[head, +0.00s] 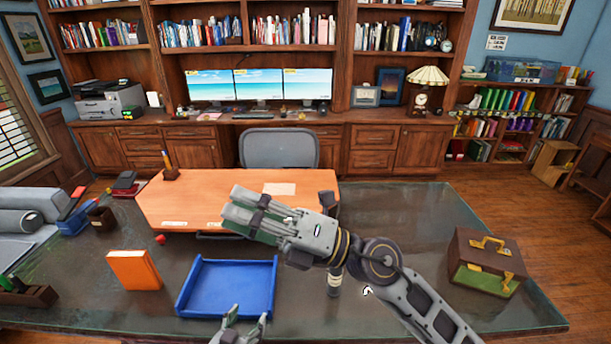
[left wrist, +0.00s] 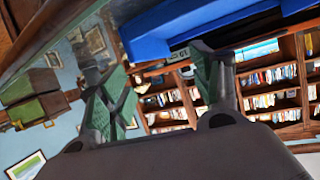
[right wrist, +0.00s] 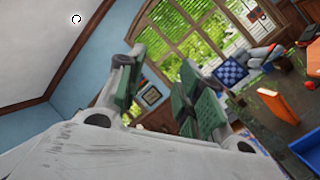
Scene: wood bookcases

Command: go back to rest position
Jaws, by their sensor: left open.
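My right gripper (head: 232,203) reaches in from the lower right over the desk, its grey fingers with green pads pointing left in front of the orange desktop (head: 205,195). In the right wrist view, its fingers (right wrist: 158,78) stand apart with nothing between them. My left gripper (head: 244,318) is at the bottom edge of the head view, just in front of the blue tray (head: 190,290). Its fingers are apart and empty, as the left wrist view (left wrist: 148,62) also shows. Most of the left arm is out of view.
The glass-topped desk (head: 400,215) holds an orange book (head: 134,270), a dark bottle (head: 334,281) close to my right arm, and a brown briefcase (head: 484,262). The tray looks empty. An office chair (head: 279,148) stands behind the desk. Free glass lies at the right back.

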